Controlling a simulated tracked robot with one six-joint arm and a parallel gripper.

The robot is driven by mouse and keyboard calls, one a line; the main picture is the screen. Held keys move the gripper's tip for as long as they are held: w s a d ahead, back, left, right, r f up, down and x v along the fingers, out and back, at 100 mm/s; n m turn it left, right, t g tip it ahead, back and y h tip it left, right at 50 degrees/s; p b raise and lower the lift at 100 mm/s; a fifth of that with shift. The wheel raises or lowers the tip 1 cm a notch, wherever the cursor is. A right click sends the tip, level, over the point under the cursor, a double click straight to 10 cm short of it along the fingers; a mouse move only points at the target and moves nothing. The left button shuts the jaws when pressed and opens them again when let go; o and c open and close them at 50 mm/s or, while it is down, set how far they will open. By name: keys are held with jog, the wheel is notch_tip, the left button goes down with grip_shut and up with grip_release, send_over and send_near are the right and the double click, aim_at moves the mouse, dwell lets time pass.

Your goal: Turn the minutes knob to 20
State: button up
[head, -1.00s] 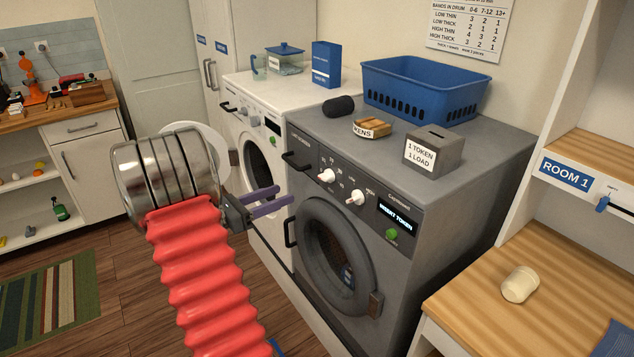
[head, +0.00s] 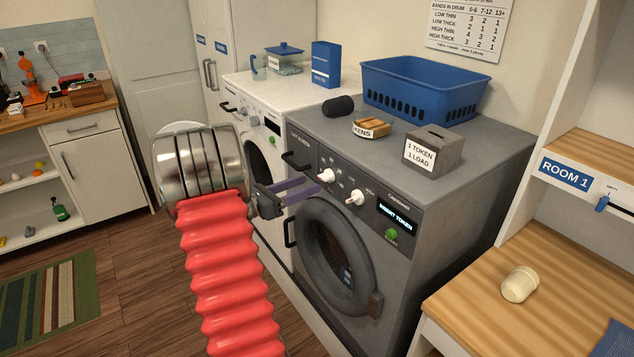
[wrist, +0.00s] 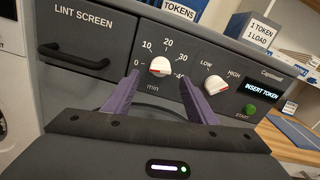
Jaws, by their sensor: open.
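The minutes knob (wrist: 159,67) is white with a red mark, on the grey dryer's panel. In the wrist view its scale reads 0, 10, 20, 30 and 40, with "min" below. I cannot tell exactly where its pointer sits. In the head view the minutes knob (head: 326,175) is the left of two white knobs. My gripper (wrist: 160,78) is open and empty, its purple fingers pointing at the panel on either side of the knob in the wrist view. In the head view my gripper (head: 312,184) appears still short of the knob.
The heat knob (wrist: 217,84), marked LOW and HIGH, sits right of the minutes knob. Beyond it are a display reading INSERT TOKEN (wrist: 264,88) and a green start button (wrist: 249,109). The lint screen handle (wrist: 73,55) sticks out at left. The round dryer door (head: 337,250) is below.

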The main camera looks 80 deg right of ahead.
aim_at(321, 179)
jog(key=shift+x, duration=2.6)
jog(key=shift+c, duration=0.3)
